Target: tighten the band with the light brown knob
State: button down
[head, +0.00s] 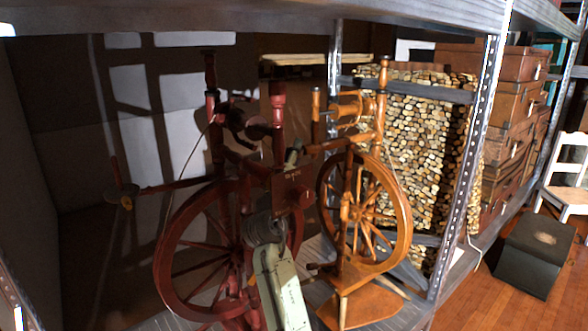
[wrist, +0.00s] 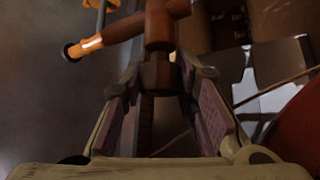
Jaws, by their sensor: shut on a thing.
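A dark red spinning wheel (head: 172,254) stands on the shelf in the head view, with an orange-brown spinning wheel (head: 402,218) to its right. In the wrist view my gripper (wrist: 158,80) is shut, its two fingers on either side of the lower end of a brown turned wooden knob (wrist: 158,32). Its light brown colour is hard to confirm in the dim light. A brown crossbar (wrist: 122,33) with an orange-lit end joins its upper part. In the head view my arm overlaps the red wheel's right side, and the fingertips cannot be made out. The band is not clear.
Shelf posts (head: 468,150) rise at the right, and a shelf beam crosses the top. A stack of cut logs (head: 425,125) and brown suitcases (head: 517,97) stand behind. A dark box (head: 530,258) and a white chair (head: 568,195) are on the floor at right.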

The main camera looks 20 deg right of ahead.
jog(key=shift+f+m+h+b, duration=0.25)
jog(key=shift+m+h+b, duration=0.8)
jog(key=shift+b, duration=1.4)
jog(key=shift+r+m+b, duration=0.25)
jog(key=shift+m+b, duration=0.05)
jog(key=shift+m, duration=0.05)
jog(key=c, duration=1.2)
grip_release()
jog(key=shift+r+p, duration=0.2)
jog(key=shift+p, duration=0.45)
